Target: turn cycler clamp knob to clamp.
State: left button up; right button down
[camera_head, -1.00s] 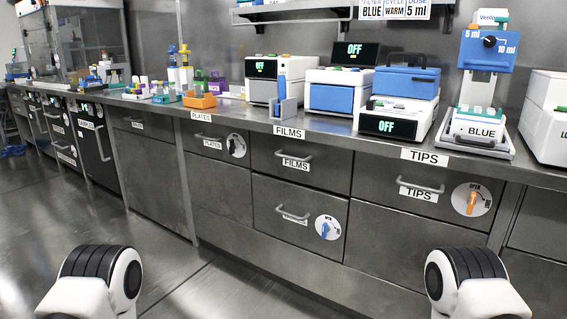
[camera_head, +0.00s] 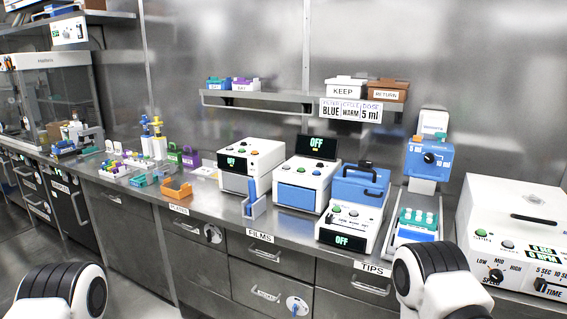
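A white machine with a blue lid and dark handle (camera_head: 358,185) stands on the bench right of centre. It looks like the cycler, though no name label is readable. Its sloped front has small round buttons or knobs and a display (camera_head: 343,240) reading OFF. I cannot tell which of these is the clamp knob, or how it is set. Only rounded white-and-black parts of my arms show at the lower left and lower right. Neither gripper is in view.
Left of it stand a white machine with a blue front (camera_head: 300,186) and another white machine (camera_head: 251,163). Right of it are a blue-headed dispenser (camera_head: 427,160) and a large white machine with knobs (camera_head: 515,235). A sign (camera_head: 351,110) reads BLUE, WARM, 5 ml.

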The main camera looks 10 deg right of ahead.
aim_at(364, 164)
jog(key=i+l, duration=0.1)
jog(key=i+l+z, duration=0.15)
jog(key=i+z, duration=0.5)
jog(key=z, duration=0.2)
jog(key=i+z, duration=0.4)
